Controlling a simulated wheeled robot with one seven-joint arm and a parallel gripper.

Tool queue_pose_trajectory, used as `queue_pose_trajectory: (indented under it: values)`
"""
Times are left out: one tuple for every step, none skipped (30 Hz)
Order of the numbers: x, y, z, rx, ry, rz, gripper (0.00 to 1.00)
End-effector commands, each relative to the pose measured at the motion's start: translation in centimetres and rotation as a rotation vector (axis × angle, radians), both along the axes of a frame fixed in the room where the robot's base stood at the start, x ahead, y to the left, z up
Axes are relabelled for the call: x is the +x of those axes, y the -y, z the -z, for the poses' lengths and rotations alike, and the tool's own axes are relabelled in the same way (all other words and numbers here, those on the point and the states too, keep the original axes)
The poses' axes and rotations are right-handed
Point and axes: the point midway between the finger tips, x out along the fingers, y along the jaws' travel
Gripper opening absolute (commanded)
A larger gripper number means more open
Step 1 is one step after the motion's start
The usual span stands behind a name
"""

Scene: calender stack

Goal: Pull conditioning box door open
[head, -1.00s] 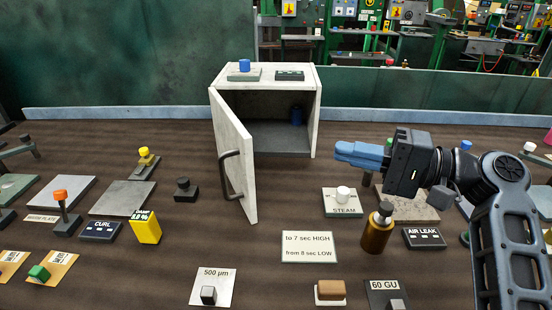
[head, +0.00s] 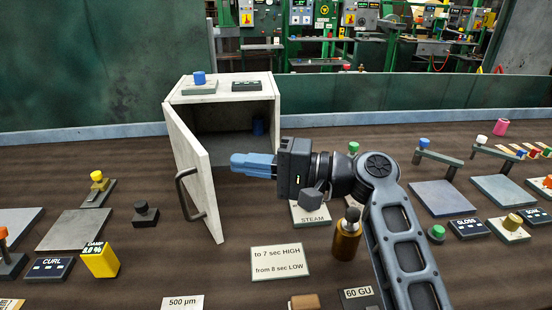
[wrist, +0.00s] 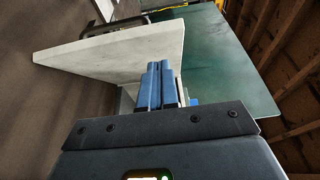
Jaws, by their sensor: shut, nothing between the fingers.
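The conditioning box (head: 223,91) is a pale grey box at the back of the table. Its door (head: 196,160) is hinged at the left and stands wide open toward me, with the dark handle (head: 185,195) on its outer left face. My gripper (head: 234,161) has blue fingers that are shut and empty. It points left, in front of the opening, on the inner side of the door and close to its free edge. The wrist view shows the door (wrist: 125,50) just beyond the fingers (wrist: 160,75), and the handle (wrist: 100,22) on its far side. Contact cannot be told.
A blue cylinder (head: 258,126) sits inside the box. A blue-knobbed block (head: 199,85) stands on top. Near my arm are the STEAM plate (head: 311,217) and a brown bottle (head: 347,236). A sign (head: 278,263) lies in front.

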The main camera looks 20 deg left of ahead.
Motion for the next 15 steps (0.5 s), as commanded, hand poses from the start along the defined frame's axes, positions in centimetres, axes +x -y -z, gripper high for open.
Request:
queue_pose_trajectory:
  values:
    - [-0.8,-0.3,-0.1,0.001,-0.002,0.0,0.0]
    - [-1.1,-0.5,-0.1,0.001,-0.002,0.0,0.0]
    - [-1.4,-0.8,-0.1,0.0,-0.001,0.0,0.0]
    - [-1.7,-0.9,-0.1,0.0,-0.001,0.0,0.0]
    - [-1.9,-1.0,-0.1,0.0,-0.001,0.0,0.0]
    - [-2.1,-1.2,0.0,0.0,-0.001,0.001,0.0]
    - [-2.2,-1.3,0.0,0.0,-0.001,0.001,0.0]
    - [-2.4,-1.3,0.0,0.0,-0.001,0.001,0.0]
    - [-2.5,-1.4,0.0,0.0,-0.001,0.001,0.0]
    - [-2.5,-1.4,0.0,0.0,-0.001,0.001,0.0]
    - [-2.5,-1.4,0.0,0.0,-0.001,0.001,0.0]
    - [-2.5,-1.4,0.1,0.0,-0.001,0.001,0.0]
    - [-2.6,-1.5,0.1,0.0,-0.001,0.001,0.0]
    - [-2.5,-1.4,0.1,0.0,0.0,0.001,0.0]
    - [-2.5,-1.4,0.1,0.0,-0.001,0.001,0.0]
